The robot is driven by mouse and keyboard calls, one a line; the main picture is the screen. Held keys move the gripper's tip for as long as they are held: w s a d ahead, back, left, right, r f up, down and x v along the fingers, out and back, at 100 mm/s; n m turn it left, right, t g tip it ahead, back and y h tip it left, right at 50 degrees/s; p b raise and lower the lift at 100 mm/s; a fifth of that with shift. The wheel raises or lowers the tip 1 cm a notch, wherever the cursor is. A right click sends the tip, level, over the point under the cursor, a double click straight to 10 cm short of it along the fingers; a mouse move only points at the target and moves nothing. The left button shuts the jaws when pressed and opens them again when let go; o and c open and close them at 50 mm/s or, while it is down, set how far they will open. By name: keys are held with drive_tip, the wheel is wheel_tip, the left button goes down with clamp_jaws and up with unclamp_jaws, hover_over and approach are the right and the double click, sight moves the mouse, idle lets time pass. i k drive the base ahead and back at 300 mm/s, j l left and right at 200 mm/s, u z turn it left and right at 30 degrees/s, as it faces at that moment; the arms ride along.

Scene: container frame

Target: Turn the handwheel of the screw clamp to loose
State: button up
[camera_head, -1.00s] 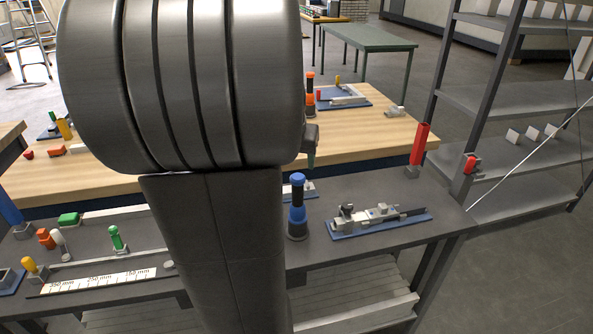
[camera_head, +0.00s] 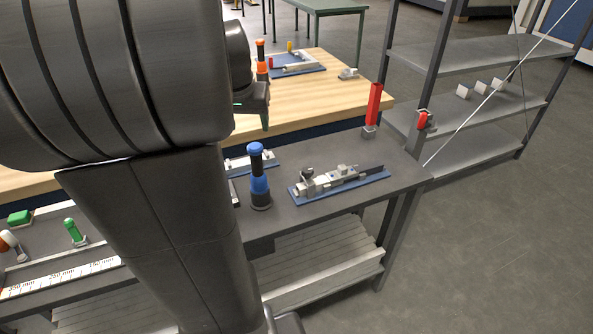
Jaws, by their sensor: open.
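A grey metal fixture, which looks like the screw clamp (camera_head: 345,179), lies on a blue base plate (camera_head: 372,180) on the dark bench, right of centre. A small dark round part at its left end, probably the handwheel (camera_head: 306,172), stands up from it. The view is too small to show its details or how tight it is. My gripper (camera_head: 262,108) shows only in part, beyond my large grey arm link. It hangs above and behind the bench, up and left of the clamp, open and apart from it.
A blue-and-black upright tool (camera_head: 260,183) stands just left of the clamp. A red upright part (camera_head: 373,108) stands at the bench's far right corner. Metal shelves (camera_head: 470,95) rise behind it at right. A wooden table (camera_head: 310,100) lies beyond. My arm hides the bench's middle left.

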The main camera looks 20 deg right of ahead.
sight(306, 172)
drive_tip(key=l+z, duration=0.1)
drive_tip(key=l, duration=0.35)
drive_tip(key=i+l, duration=0.1)
drive_tip(key=l, duration=0.3)
drive_tip(key=i+l+z, duration=0.15)
drive_tip(key=l, duration=0.7)
drive_tip(key=i+l+z, duration=0.15)
drive_tip(key=l, duration=0.3)
